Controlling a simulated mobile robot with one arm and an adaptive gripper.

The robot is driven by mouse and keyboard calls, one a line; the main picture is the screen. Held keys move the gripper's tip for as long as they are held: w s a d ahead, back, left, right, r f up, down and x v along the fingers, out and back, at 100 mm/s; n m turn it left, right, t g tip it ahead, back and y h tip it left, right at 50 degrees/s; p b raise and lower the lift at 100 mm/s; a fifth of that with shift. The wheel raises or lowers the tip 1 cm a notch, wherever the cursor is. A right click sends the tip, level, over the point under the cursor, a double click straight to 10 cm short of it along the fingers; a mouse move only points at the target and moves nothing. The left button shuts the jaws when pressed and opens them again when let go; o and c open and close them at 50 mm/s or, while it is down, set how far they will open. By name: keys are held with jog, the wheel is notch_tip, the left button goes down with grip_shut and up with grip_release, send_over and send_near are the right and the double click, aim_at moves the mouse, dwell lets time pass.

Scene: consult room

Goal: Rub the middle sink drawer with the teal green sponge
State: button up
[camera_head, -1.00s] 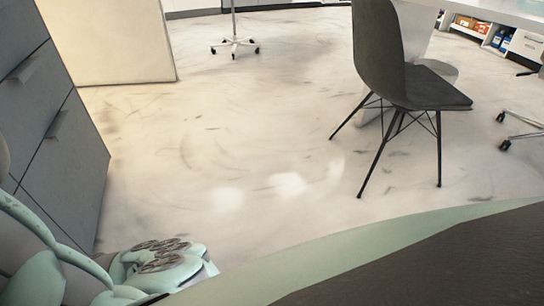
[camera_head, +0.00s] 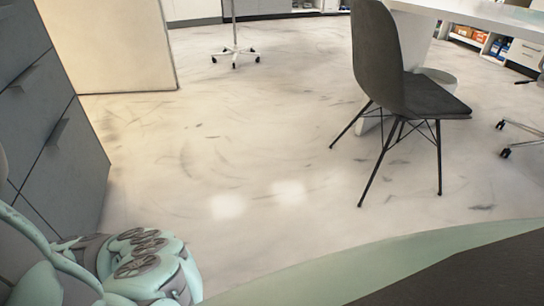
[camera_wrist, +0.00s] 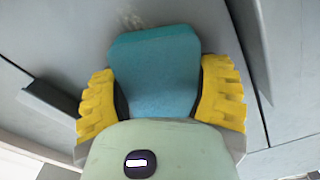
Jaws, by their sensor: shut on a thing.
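The teal green sponge (camera_wrist: 155,50) is held between the two yellow fingers of my gripper (camera_wrist: 158,85) in the wrist view. The gripper is shut on it. The sponge lies in front of a grey drawer front (camera_wrist: 60,40), close to it. I cannot tell whether it touches. A pale smudge (camera_wrist: 130,20) shows on the grey front just beyond the sponge's far edge. A drawer handle (camera_wrist: 47,100) is left of the gripper. In the head view the grey drawers (camera_head: 62,165) stand at the left edge; my gripper and the sponge are out of that view.
A cream panel (camera_head: 105,45) stands behind the drawers. A dark chair (camera_head: 400,80) is at the right by a white desk (camera_head: 480,15). A wheeled stand (camera_head: 235,55) is at the back. The floor between is clear.

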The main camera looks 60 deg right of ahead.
jog(key=shift+w+d+f+b, duration=0.1)
jog(key=shift+w+d+b, duration=0.3)
jog(key=shift+w+d, duration=0.5)
jog(key=shift+w+d+f+b, duration=0.1)
jog(key=shift+w+d+b, duration=0.4)
jog(key=shift+w, duration=0.6)
jog(key=shift+w+d+r, duration=0.1)
jog(key=shift+w+d, duration=0.2)
jog(key=shift+d+r, duration=0.1)
jog(key=shift+d, duration=0.05)
jog(key=shift+s+a+r+p, duration=0.2)
jog(key=shift+s+a+p, duration=0.35)
jog(key=shift+s+p, duration=0.1)
jog(key=shift+s+a+f, duration=0.1)
jog(key=shift+s+a, duration=0.65)
jog(key=shift+s, duration=0.2)
jog(key=shift+s+a+f, duration=0.1)
jog(key=shift+s+a, duration=0.6)
jog(key=shift+s, duration=0.2)
jog(key=shift+s+a, duration=0.85)
jog(key=shift+s, duration=0.2)
jog(key=shift+s+a, duration=0.85)
jog(key=shift+s, duration=0.15)
jog(key=shift+r, duration=0.1)
